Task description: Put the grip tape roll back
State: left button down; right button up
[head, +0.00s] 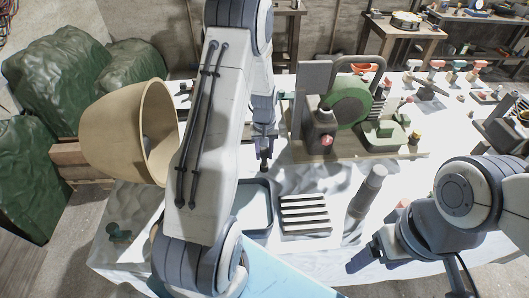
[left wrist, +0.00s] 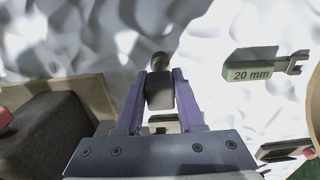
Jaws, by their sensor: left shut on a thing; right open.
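My left gripper (left wrist: 160,100) has purple fingers that are shut on a dark block-like piece (left wrist: 160,92), with a rounded dark end showing beyond it. I cannot tell for sure whether this piece is the grip tape roll. In the head view the left gripper (head: 264,158) hangs above the white table, left of the green machine's board, and the piece in it is too small to make out. My right gripper (head: 374,250) is open at the table's front right, below a grey cylinder. No other tape roll can be made out clearly.
A green machine (head: 350,101) stands on a wooden board. A grey-rimmed tray (head: 267,188), a slatted block (head: 305,215) and the grey cylinder (head: 366,190) stand nearer. A large tan lampshade-like bowl (head: 112,135) is at left. A green 20 mm spanner (left wrist: 248,73) lies right of my left gripper.

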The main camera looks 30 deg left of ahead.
pick_arm(q)
jog(key=c, duration=0.5)
grip_release()
jog(key=shift+f, duration=0.1)
